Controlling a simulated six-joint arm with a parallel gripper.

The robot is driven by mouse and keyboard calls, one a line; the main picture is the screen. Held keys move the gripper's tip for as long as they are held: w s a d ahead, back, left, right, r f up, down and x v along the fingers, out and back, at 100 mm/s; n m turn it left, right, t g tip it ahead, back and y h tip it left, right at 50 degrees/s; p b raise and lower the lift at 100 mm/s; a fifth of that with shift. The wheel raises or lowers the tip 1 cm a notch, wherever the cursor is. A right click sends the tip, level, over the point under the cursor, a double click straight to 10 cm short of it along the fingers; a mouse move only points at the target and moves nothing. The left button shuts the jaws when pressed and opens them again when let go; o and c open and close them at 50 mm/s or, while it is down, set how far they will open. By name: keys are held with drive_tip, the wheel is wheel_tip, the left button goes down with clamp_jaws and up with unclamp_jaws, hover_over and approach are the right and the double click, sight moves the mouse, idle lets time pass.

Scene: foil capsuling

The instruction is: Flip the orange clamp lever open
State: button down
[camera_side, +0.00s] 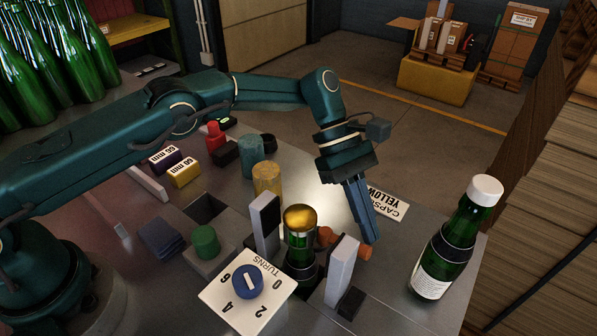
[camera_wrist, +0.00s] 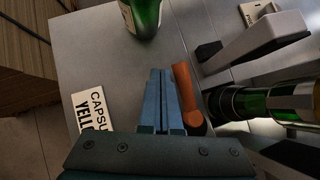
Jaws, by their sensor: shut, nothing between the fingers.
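The orange clamp lever (camera_side: 364,252) is low beside the bottle clamp, partly hidden behind a pale post. In the wrist view the orange lever (camera_wrist: 185,88) lies just right of my fingers, its free end pointing up the picture. My gripper (camera_side: 371,238) points down with its blue fingers together, close beside the lever; I cannot tell whether they touch. My gripper (camera_wrist: 162,73) looks shut and empty in the wrist view. A green bottle with a gold capsule (camera_side: 299,217) stands upright in the clamp between two pale posts (camera_side: 342,268).
A white-capped green bottle (camera_side: 447,245) stands to the right. A label card (camera_side: 387,203) lies behind my gripper. A turns dial (camera_side: 247,283) is in front of the clamp. Colored cylinders (camera_side: 267,178) and blocks stand behind it. Bare table lies between the clamp and the white-capped bottle.

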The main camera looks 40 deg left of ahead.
drive_tip(key=shift+v, duration=2.55)
drive_tip(key=shift+a, duration=0.1)
drive_tip(key=a+r+t, duration=0.3)
drive_tip(key=a+r, duration=0.1)
drive_tip(key=r, duration=1)
drive_tip(key=s+a+r+m+t+y, duration=0.2)
drive_tip(key=s+a+r+m+t, duration=0.1)
drive_tip(key=s+a+r, duration=0.25)
drive_tip(key=s+a+f+m+t+y, duration=0.1)
drive_tip(key=s+a+f+m+y, duration=0.1)
drive_tip(key=s+a+f+m, duration=0.3)
drive_tip(key=s+a+f+m+t+y, duration=0.1)
drive_tip(key=s+a+f+m+y, duration=0.2)
drive_tip(key=s, duration=0.6)
wheel_tip(320, 180, down, 3)
drive_tip(key=a+m, duration=0.2)
drive_tip(key=shift+s+a+m, duration=0.25)
drive_tip(key=shift+s+m, duration=0.15)
